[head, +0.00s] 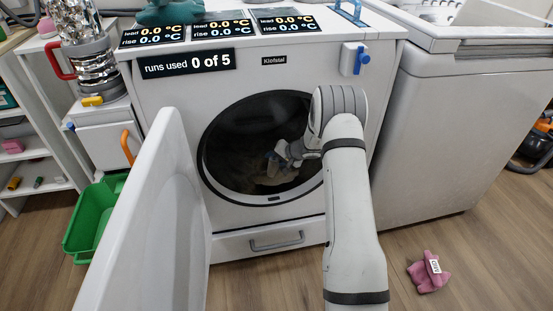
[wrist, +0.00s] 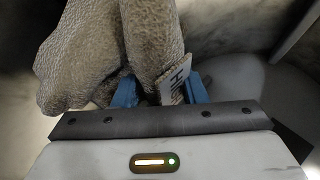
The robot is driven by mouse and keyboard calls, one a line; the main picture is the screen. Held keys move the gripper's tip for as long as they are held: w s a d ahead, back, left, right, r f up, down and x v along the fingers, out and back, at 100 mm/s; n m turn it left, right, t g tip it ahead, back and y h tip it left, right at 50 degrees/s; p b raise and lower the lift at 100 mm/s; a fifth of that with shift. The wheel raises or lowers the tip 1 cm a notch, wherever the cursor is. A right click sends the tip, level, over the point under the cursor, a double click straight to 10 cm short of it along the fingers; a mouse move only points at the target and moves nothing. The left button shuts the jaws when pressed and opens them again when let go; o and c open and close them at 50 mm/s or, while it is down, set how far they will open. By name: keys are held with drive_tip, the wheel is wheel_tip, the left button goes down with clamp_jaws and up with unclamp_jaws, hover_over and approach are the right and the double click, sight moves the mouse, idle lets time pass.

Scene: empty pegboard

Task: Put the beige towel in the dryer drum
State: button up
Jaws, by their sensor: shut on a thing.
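My arm reaches into the dark drum (head: 235,135). My gripper (head: 275,161) is inside the drum opening. In the wrist view my gripper (wrist: 160,95) has its blue fingers shut on the beige towel (wrist: 85,55). In the head view the towel (head: 270,180) is dim and partly hidden behind my gripper.
A pink cloth (head: 428,272) with a tag lies on the floor at right. A green basket (head: 90,220) stands left of the door. A white machine (head: 440,130) is at right. Displays (head: 222,28) and a teal object (head: 170,12) sit on the dryer top.

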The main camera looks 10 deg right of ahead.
drive_tip(key=shift+f+b, duration=0.55)
drive_tip(key=shift+b, duration=0.3)
drive_tip(key=o, duration=1.3)
drive_tip(key=shift+c, duration=0.2)
drive_tip(key=shift+r, duration=0.15)
